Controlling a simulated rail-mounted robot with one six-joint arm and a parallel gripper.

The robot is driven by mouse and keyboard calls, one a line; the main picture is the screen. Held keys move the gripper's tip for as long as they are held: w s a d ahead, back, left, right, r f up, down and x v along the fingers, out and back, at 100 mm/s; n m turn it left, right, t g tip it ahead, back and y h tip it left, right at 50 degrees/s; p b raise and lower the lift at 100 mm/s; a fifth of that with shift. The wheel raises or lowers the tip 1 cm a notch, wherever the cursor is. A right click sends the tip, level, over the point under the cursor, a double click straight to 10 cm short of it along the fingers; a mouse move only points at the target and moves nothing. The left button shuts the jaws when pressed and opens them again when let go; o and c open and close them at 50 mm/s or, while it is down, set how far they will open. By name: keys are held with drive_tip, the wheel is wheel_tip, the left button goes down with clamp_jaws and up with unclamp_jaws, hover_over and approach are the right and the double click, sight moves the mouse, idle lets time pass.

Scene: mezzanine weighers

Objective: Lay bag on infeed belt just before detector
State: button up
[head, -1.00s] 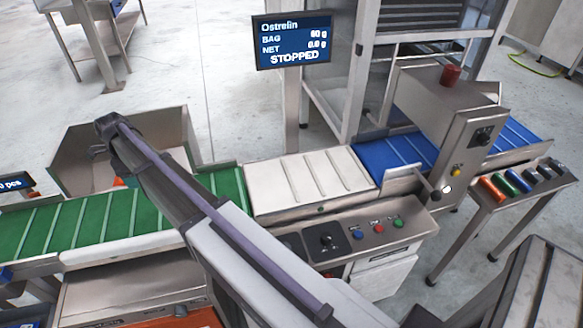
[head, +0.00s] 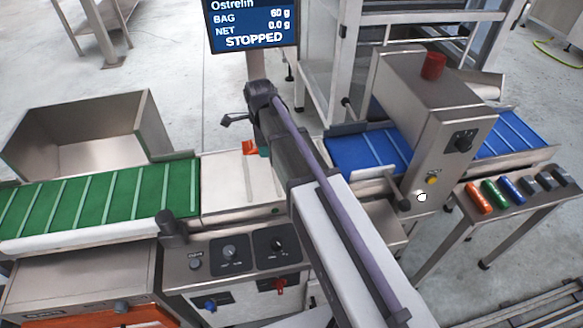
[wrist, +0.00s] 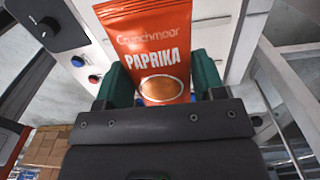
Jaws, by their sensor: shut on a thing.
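My gripper (wrist: 163,80) is shut on an orange Paprika bag (wrist: 150,45), held between two green fingers in the wrist view. In the head view, a small orange part of the bag (head: 249,147) shows beside my gripper, above the white weigh belt; the arm hides the rest. The blue infeed belt (head: 365,150) lies to the right of my gripper, running into the steel detector (head: 425,100), which has a red beacon on top. The bag is apart from the blue belt.
The green belt (head: 100,205) and an open steel bin (head: 85,130) are at left. The display (head: 253,25) reads STOPPED. A side table (head: 510,195) with coloured rods stands right of the detector. The visible blue belt is clear.

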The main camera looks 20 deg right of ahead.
drive_tip(key=shift+a, duration=0.25)
drive_tip(key=b, duration=0.7)
hover_over(265, 172)
wheel_tip(265, 172, down, 7)
drive_tip(key=shift+a+r, duration=0.1)
drive_tip(key=shift+r, duration=0.05)
wheel_tip(265, 172, down, 4)
drive_tip(key=b, duration=0.3)
drive_tip(key=shift+b, duration=0.3)
drive_tip(key=o, duration=1)
drive_tip(key=shift+r, duration=0.2)
